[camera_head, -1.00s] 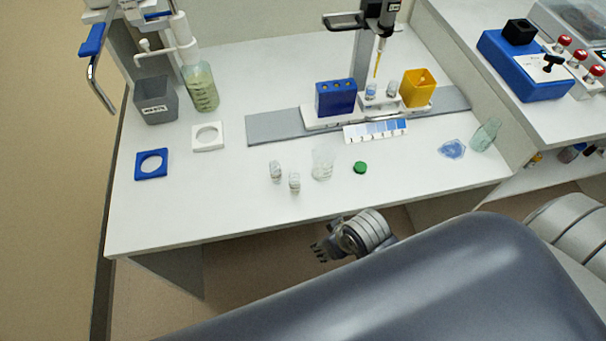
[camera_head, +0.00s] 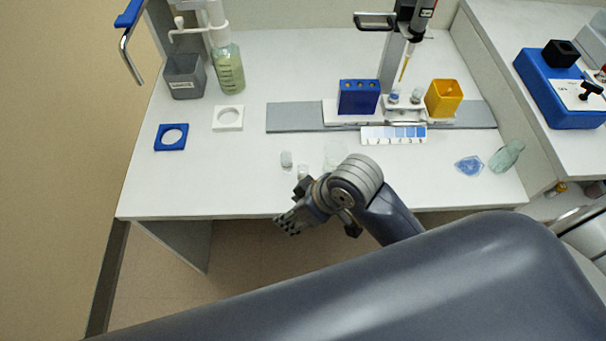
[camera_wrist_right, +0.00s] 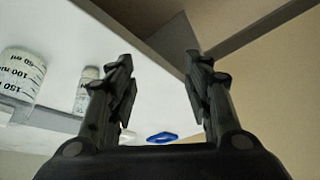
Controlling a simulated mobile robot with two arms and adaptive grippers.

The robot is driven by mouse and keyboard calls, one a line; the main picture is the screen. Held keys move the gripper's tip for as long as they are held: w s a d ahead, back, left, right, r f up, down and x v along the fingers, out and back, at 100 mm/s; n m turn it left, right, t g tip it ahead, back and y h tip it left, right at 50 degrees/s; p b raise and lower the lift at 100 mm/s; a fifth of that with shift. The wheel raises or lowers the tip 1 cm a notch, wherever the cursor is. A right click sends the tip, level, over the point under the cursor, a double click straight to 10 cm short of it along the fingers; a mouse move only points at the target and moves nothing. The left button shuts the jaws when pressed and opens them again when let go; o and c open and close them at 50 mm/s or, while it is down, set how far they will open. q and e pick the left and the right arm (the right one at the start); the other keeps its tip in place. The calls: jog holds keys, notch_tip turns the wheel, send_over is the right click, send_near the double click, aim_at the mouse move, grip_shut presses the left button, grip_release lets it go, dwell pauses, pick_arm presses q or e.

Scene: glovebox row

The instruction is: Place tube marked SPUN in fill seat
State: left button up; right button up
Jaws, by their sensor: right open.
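Two small clear tubes stand near the front edge of the white bench in the head view, a rear one (camera_head: 286,160) and a front one (camera_head: 303,171). No SPUN marking is legible on either. One tube (camera_wrist_right: 86,88) also shows left of the fingers in the right wrist view. My right gripper (camera_head: 287,224) is open and empty at the bench's front edge, just in front of the tubes; its spread fingers show in the wrist view (camera_wrist_right: 160,85). A white holder (camera_head: 434,120) with two small vials sits below the pipette; I cannot tell which place is the fill seat.
A clear graduated beaker (camera_wrist_right: 20,78) stands beside the tubes, partly behind my arm in the head view.

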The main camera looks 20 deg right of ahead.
jog(key=w+a+r+n+g, duration=0.1)
jog(key=w+a+r+n, duration=0.1)
jog(key=w+a+n, duration=0.15)
notch_tip(320, 180, up, 5)
jog(key=n+g+h, duration=0.2)
jog(key=n+h, duration=0.2)
send_over(303, 174)
jog(key=f, duration=0.5)
jog(key=shift+w, duration=0.3)
jog(key=shift+w+d+f, duration=0.1)
jog(key=shift+w+f, duration=0.1)
jog(key=shift+f, duration=1.15)
jog(key=shift+w+d+f, duration=0.1)
jog(key=shift+w+f, duration=0.05)
jog(key=shift+f, duration=1.2)
grip_shut()
